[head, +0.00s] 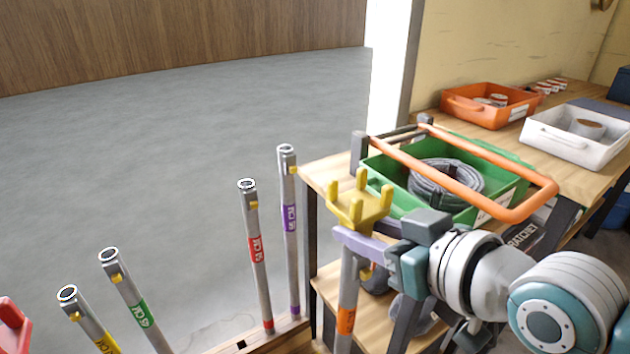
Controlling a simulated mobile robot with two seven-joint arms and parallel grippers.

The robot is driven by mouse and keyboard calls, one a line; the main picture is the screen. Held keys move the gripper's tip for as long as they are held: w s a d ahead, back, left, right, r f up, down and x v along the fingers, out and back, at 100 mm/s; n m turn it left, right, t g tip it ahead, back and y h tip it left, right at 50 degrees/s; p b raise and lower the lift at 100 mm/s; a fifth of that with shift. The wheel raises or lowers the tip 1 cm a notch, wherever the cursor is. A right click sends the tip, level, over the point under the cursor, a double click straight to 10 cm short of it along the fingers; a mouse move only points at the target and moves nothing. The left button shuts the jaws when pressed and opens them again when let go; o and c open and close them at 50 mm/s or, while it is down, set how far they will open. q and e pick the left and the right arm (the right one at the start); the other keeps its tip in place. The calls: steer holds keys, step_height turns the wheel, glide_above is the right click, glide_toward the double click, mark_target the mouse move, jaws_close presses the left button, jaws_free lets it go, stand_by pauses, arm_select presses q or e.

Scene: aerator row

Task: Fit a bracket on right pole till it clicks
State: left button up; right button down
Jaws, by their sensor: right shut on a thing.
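A yellow pronged bracket (360,205) is upright at the top of the right pole (347,285), which has an orange label. My right gripper (362,246), with pale lavender fingers, comes in from the right and is shut on the lower part of the bracket. The bracket hides the pole's top, so I cannot tell how far down it sits. A small yellow tab (366,273) shows on the pole just below the fingers. My left gripper is not in view.
Several other grey poles stand left, including purple-labelled (290,235), red-labelled (257,265) and green-labelled (135,300) ones. A green crate (390,192) with coiled hose and an orange-handled frame (470,184) stand close behind my right gripper. A red object (12,325) shows at the left edge.

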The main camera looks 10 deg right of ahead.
steer(key=shift+f, duration=0.25)
steer(key=shift+c, duration=2)
jaws_free()
steer(key=p+v, duration=0.1)
steer(key=v, duration=0.9)
